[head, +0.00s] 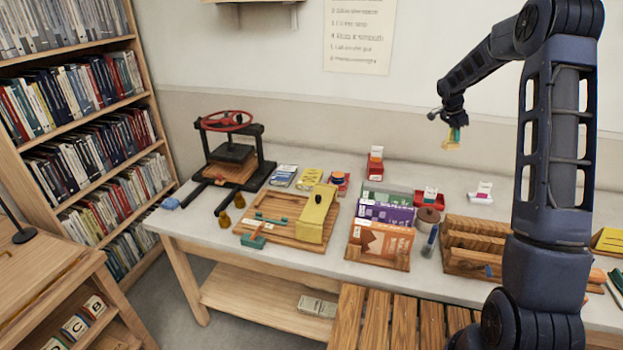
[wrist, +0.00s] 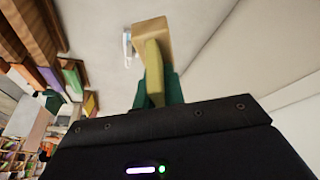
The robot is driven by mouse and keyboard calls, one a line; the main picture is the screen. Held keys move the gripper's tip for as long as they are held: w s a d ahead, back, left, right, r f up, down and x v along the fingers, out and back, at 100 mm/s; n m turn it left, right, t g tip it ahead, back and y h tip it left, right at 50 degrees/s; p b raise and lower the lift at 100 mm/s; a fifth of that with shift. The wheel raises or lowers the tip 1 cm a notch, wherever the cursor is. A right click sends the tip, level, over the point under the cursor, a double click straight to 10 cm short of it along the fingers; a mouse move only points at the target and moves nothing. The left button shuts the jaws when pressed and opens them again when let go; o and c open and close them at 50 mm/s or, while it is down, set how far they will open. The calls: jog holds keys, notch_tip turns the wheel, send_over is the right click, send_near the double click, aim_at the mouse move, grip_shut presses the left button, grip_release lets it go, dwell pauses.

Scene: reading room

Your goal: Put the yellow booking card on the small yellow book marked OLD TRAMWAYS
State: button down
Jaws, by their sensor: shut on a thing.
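My gripper (head: 453,135) is raised above the right part of the table, near the wall. Its teal fingers (wrist: 172,88) are shut on a yellow card-like thing (wrist: 153,72) with a tan block at its far end; I take it for the yellow booking card. It also shows as a small yellow patch in the head view (head: 452,143). A small yellow book (head: 309,178) lies flat at the back of the table, well left of my gripper. Its title is too small to read. Another yellow book or block (head: 609,240) shows at the right edge.
A press with a red wheel (head: 225,122) stands back left. A wooden board with a yellow upright block (head: 316,213), a rack of coloured folders (head: 380,243) and a slotted wooden rack (head: 472,247) fill the front. Red card stands (head: 375,163) are behind.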

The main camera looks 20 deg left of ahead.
jog(key=w+a+n+t, duration=0.1)
jog(key=w+a+n, duration=0.15)
jog(key=a, duration=1.35)
jog(key=r+n+t+y, duration=0.15)
jog(key=n+y, duration=0.25)
jog(key=n, duration=0.5)
send_over(311, 176)
notch_tip(311, 176, down, 20)
jog(key=shift+s+r, duration=0.1)
jog(key=shift+r, duration=0.05)
jog(key=c, duration=1.5)
grip_release()
jog(key=v, duration=1.2)
jog(key=shift+a, duration=0.25)
jog(key=shift+d+r, duration=0.1)
